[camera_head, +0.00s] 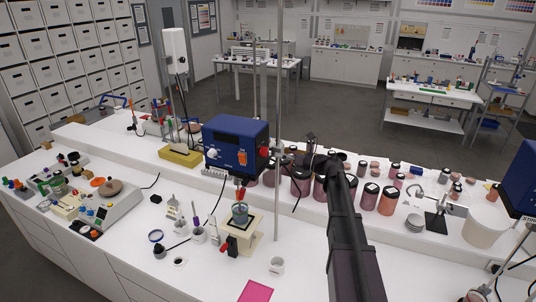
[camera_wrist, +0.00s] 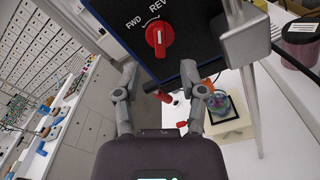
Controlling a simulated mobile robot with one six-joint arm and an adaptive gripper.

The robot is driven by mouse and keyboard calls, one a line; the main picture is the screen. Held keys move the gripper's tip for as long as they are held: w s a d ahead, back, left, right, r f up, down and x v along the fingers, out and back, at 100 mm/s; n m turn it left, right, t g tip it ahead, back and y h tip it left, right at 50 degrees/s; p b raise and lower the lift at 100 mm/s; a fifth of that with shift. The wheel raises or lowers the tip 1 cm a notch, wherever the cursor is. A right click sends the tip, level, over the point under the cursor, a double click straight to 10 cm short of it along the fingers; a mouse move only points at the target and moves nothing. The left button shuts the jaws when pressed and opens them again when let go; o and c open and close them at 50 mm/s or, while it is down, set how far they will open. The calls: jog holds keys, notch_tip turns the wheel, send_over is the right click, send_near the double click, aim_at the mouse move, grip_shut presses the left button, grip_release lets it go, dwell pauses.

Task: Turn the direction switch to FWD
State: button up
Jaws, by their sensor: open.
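The direction switch (camera_wrist: 159,38) is a red round knob on the dark blue face of the stirrer drive (camera_wrist: 112,38). FWD and REV are printed above it in the wrist view, and its white mark points roughly toward REV. In the head view the blue drive (camera_head: 233,141) stands at the middle, with a red knob (camera_head: 264,152) on its right side. My gripper (camera_wrist: 160,78) is open and empty, its fingers spread below the knob in the wrist view and apart from it. In the head view my gripper (camera_head: 308,160) is right of the drive, its fingers hard to make out.
A metal stand rod (camera_head: 278,95) rises close beside the drive, with a clamp block (camera_wrist: 246,38) near my right finger. A glass beaker (camera_head: 240,213) stands below the drive. Several pigment jars (camera_head: 388,200) line the raised shelf to the right. The front bench has free room.

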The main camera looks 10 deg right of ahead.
aim_at(264, 151)
jog(key=shift+x, duration=2.45)
grip_shut()
